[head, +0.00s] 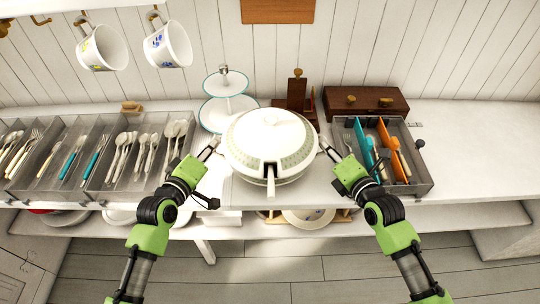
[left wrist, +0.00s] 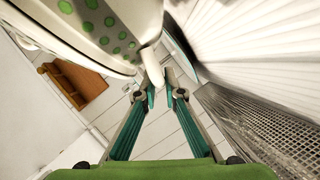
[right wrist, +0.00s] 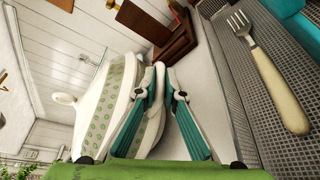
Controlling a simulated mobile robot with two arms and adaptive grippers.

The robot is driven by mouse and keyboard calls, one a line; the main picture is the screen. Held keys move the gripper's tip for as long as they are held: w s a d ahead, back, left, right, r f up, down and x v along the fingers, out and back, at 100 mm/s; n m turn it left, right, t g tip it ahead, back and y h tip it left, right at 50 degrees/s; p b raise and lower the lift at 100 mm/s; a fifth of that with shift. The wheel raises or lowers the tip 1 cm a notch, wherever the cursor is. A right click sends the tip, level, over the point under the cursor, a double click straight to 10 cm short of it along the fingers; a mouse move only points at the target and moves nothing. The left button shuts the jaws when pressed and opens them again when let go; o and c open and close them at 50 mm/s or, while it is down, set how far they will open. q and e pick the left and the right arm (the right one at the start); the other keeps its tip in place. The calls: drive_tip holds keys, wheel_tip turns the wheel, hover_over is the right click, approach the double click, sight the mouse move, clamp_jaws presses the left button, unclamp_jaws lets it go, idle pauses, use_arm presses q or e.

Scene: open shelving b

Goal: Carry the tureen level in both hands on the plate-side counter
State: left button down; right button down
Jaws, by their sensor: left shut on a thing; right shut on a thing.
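The white tureen (head: 270,145) with a green patterned band has its lid on and a ladle handle sticking out at the front. It looks about level in the head view, over the counter (head: 330,190); I cannot tell whether its base touches the counter. My left gripper (head: 213,147) is shut on the tureen's left side handle, which shows in the left wrist view (left wrist: 150,66). My right gripper (head: 326,147) is shut at the tureen's right side; the right wrist view also shows the tureen body (right wrist: 120,100) beside the fingers. The right handle is mostly hidden by the fingers.
Cutlery trays stand close on the left (head: 95,185) and right (head: 420,183). Behind are a tiered stand (head: 224,85), a wooden holder (head: 297,90) and a wooden box (head: 366,101). Mugs (head: 168,46) hang at upper left. Plates (head: 309,217) sit on the shelf below.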

wheel_tip(320, 180, up, 11)
drive_tip(key=p, duration=1)
idle(0.4)
